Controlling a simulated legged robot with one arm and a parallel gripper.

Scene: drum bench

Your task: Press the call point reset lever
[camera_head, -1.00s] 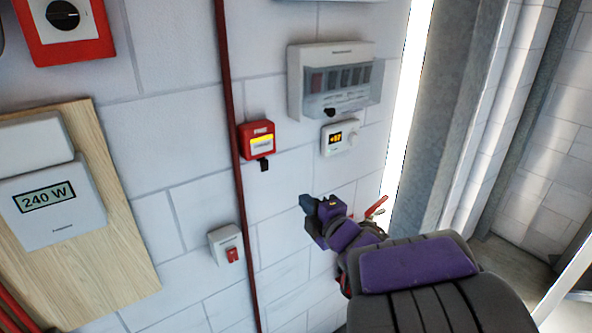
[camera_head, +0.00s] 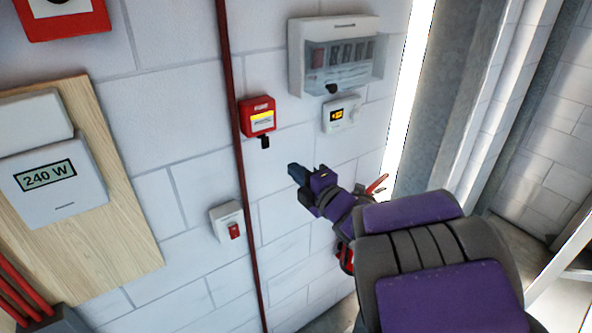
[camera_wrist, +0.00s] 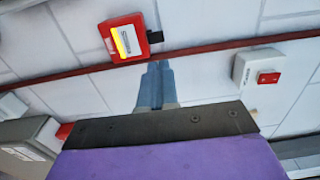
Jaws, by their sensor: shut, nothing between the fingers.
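The red call point (camera_head: 258,117) is fixed to the white block wall, with a yellow strip and a white label on its face. Its small black lever (camera_head: 265,142) hangs from the bottom edge. In the wrist view the call point (camera_wrist: 127,38) is just beyond my fingertips, and the black lever (camera_wrist: 155,37) sticks out to its right. My gripper (camera_head: 293,172) is shut and empty, below and to the right of the lever in the head view. A gap shows between fingertips and lever there. In the wrist view my gripper (camera_wrist: 155,66) points at the call point's lower side.
A dark red pipe (camera_head: 236,150) runs down the wall left of the call point. A red rocker switch (camera_head: 228,222) is below. A breaker box (camera_head: 333,58) and thermostat (camera_head: 341,114) are to the upper right. A wooden board (camera_head: 120,210) with a 240 W meter (camera_head: 52,180) is left.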

